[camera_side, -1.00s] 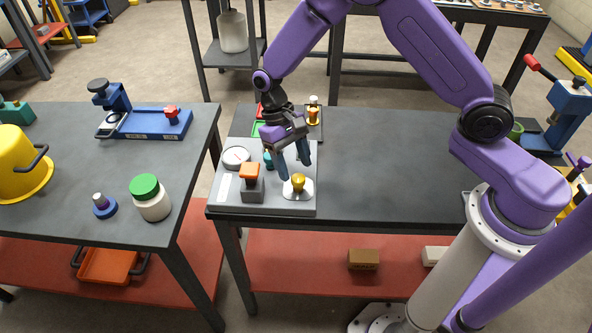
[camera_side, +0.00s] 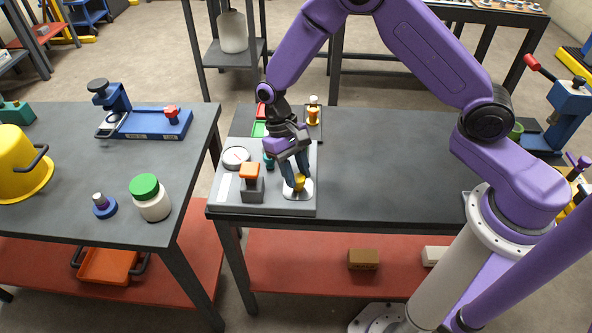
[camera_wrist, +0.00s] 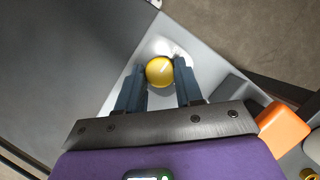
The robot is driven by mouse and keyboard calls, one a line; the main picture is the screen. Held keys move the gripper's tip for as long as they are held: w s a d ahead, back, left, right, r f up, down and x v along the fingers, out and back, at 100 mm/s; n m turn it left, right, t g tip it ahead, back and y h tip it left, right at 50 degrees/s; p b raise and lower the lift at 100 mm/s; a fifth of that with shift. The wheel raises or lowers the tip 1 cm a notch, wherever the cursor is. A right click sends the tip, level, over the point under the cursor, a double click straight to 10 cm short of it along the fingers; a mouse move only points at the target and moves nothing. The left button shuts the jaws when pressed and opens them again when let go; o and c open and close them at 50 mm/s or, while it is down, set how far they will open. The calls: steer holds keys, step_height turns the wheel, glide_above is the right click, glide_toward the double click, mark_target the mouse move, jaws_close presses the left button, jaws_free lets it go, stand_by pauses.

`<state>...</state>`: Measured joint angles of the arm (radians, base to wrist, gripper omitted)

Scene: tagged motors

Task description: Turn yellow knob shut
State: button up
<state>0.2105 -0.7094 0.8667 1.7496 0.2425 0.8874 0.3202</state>
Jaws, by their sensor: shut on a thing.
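The yellow knob (camera_side: 299,183) stands on a round white base plate at the front right corner of a grey panel (camera_side: 225,197). My gripper (camera_side: 294,185) is lowered over it, with its blue-grey fingers on either side of the knob. In the wrist view the yellow knob (camera_wrist: 160,71) shows as a round top between the fingertips of my gripper (camera_wrist: 161,72), which is shut on it. The fingers partly hide the knob in the side view.
On the same panel, an orange-topped grey block (camera_side: 251,181) stands left of the knob and a round gauge (camera_side: 236,157) lies behind that block. Small green, red and gold items sit behind my gripper. The dark table (camera_side: 390,165) to the right is clear.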

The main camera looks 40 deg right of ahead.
steer(key=shift+m, duration=0.3)
steer(key=m+y, duration=0.1)
steer(key=m, duration=0.2)
steer(key=shift+d+m+t+y, duration=0.2)
steer(key=shift+m+t+y, duration=0.1)
steer(key=shift+m+y, duration=0.1)
steer(key=m, duration=0.2)
steer(key=m+y, duration=0.1)
steer(key=m, duration=0.1)
steer(key=shift+s+d+m+t+y, duration=0.1)
steer(key=shift+d+m+t+y, duration=0.05)
steer(key=shift+m+t+y, duration=0.2)
steer(key=m+t, duration=0.1)
steer(key=m, duration=0.3)
steer(key=shift+s+d+t+y, duration=0.1)
steer(key=shift+s+t+y, duration=0.05)
steer(key=shift+t+y, duration=0.15)
steer(key=m+t, duration=0.1)
steer(key=m, duration=0.3)
steer(key=shift+s+m+t, duration=0.1)
steer(key=shift+m+t, duration=0.15)
steer(key=shift+t, duration=0.1)
steer(key=shift+y, duration=0.25)
steer(key=o, duration=1)
steer(key=shift+r, duration=0.1)
